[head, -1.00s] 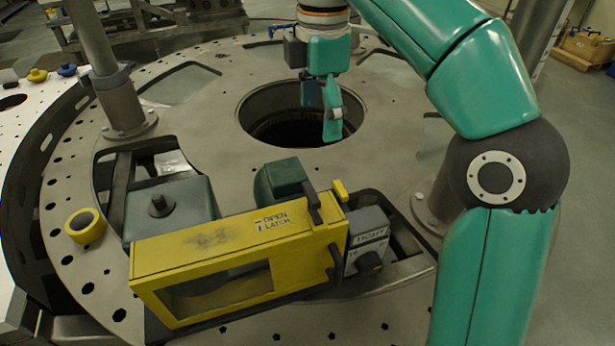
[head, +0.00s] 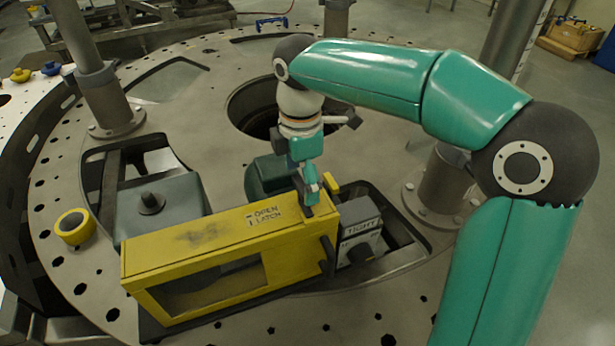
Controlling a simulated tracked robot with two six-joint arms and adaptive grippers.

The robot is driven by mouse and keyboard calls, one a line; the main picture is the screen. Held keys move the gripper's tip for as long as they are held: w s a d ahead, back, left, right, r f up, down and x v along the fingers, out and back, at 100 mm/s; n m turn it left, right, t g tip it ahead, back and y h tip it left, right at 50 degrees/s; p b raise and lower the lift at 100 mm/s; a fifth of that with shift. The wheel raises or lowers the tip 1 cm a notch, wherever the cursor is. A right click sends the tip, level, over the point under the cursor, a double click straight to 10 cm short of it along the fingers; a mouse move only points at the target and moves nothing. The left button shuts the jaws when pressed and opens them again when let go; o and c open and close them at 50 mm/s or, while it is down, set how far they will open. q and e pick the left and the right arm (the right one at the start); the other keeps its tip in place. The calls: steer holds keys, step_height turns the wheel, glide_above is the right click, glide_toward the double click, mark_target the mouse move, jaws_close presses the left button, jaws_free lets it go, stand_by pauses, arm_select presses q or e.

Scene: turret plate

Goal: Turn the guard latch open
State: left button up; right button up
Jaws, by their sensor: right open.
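The yellow guard (head: 190,245) is a long box with a window in its front, lying across the front of the turret plate. Its top is marked "OPEN LATCH" with an arrow. The dark guard latch (head: 300,190) stands at the right end of the guard's top, partly hidden by my right gripper. My right gripper (head: 313,195) points down with its green fingers at the latch. It is open; I cannot tell whether a finger touches the latch. My left gripper is not in view.
A grey box marked "TIGHT" with a dark knob (head: 360,253) stands right of the guard. A small yellow tab (head: 331,183) is close beside my fingers. A dark green housing (head: 266,176) lies behind the guard. A yellow tape roll (head: 75,226) lies at left.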

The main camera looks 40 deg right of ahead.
steer(key=shift+f, duration=0.45)
steer(key=shift+c, duration=0.3)
